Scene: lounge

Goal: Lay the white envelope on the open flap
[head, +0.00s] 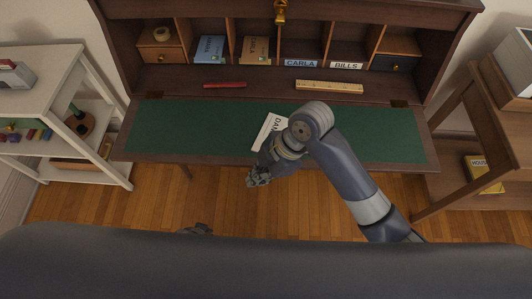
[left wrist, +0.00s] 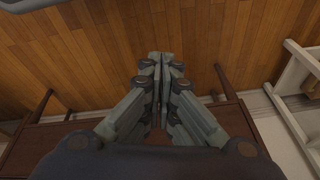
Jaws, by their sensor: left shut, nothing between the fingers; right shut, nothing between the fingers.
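The white envelope (head: 268,130), with dark lettering starting "DAN", lies on the green surface of the open flap (head: 190,128). Its right part is hidden behind my right wrist. My right gripper (head: 257,180) is shut and empty, just off the flap's front edge, near the envelope's lower end. I cannot tell whether it touches the envelope. My left gripper (head: 198,229) shows only as a small piece above my dark body at the bottom. In the left wrist view, the left gripper (left wrist: 165,58) is shut and empty, with wood floor beyond it.
A red stick-like item (head: 225,85) and a wooden ruler (head: 329,86) lie behind the flap. Cubbies hold a blue packet (head: 210,49) and a tan packet (head: 255,50); others are labelled CARLA and BILLS. A white shelf (head: 90,103) stands left, a wooden shelf (head: 453,143) right.

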